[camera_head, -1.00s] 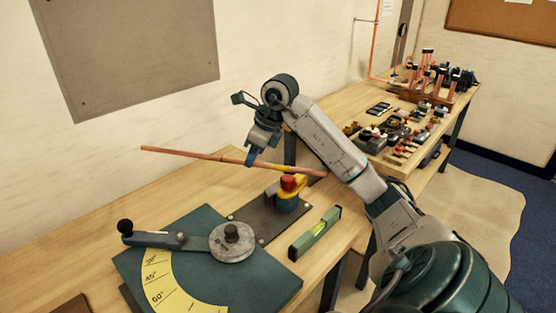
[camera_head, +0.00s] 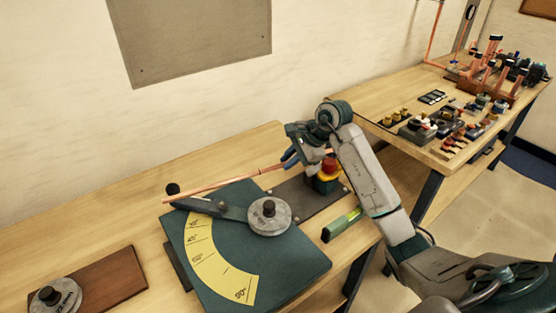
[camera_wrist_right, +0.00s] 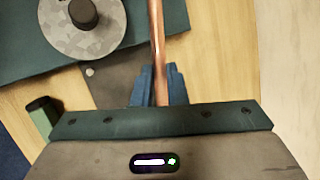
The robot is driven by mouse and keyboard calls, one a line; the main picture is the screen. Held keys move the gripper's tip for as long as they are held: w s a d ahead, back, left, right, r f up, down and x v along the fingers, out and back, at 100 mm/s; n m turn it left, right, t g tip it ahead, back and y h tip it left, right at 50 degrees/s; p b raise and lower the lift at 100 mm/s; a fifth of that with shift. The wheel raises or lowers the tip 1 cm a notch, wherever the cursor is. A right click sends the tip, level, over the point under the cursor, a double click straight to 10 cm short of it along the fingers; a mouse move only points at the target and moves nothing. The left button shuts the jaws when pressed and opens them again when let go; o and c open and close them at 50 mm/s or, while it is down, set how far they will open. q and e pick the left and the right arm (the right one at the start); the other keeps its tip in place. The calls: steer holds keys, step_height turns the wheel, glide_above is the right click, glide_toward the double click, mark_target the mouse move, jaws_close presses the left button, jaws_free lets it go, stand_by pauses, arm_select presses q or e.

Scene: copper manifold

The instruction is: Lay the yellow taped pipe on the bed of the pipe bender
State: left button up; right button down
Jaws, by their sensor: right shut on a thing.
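My right gripper (camera_head: 290,160) is shut on the copper pipe (camera_head: 215,184), which extends left from the jaws, nearly level. The yellow tape is hard to make out at this size. The pipe also shows between the blue fingers in the right wrist view (camera_wrist_right: 157,40). The pipe bender (camera_head: 300,270) is a teal plate with a yellow angle scale (camera_head: 222,268), a grey round wheel (camera_head: 269,222) and a lever. In the head view the pipe passes behind the wheel and close to the lever's end; I cannot tell whether it touches. My left gripper is out of view.
A red and yellow part (camera_head: 327,178) stands beside my right gripper on a dark metal plate (camera_head: 300,195). A green level (camera_head: 342,225) lies near the front edge. A wooden board (camera_head: 105,280) with a grey disc is at left. Fittings crowd the far table.

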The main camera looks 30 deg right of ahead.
mark_target(277, 165)
steer(key=a, duration=0.1)
steer(key=a+n, duration=0.1)
steer(key=w+a+f+n, duration=0.1)
steer(key=shift+y, duration=0.4)
steer(key=shift+a+f, duration=0.1)
steer(key=shift+f, duration=0.9)
step_height(277, 165, down, 6)
steer(key=b, duration=0.3)
steer(key=shift+f, duration=0.25)
steer(key=shift+w+f+b, duration=0.1)
steer(key=shift+f+b, duration=0.6)
steer(key=shift+b, duration=0.35)
steer(key=shift+w+d+b, duration=0.1)
steer(key=shift+d+b, duration=0.5)
steer(key=shift+d, duration=0.25)
steer(key=shift+r, duration=0.1)
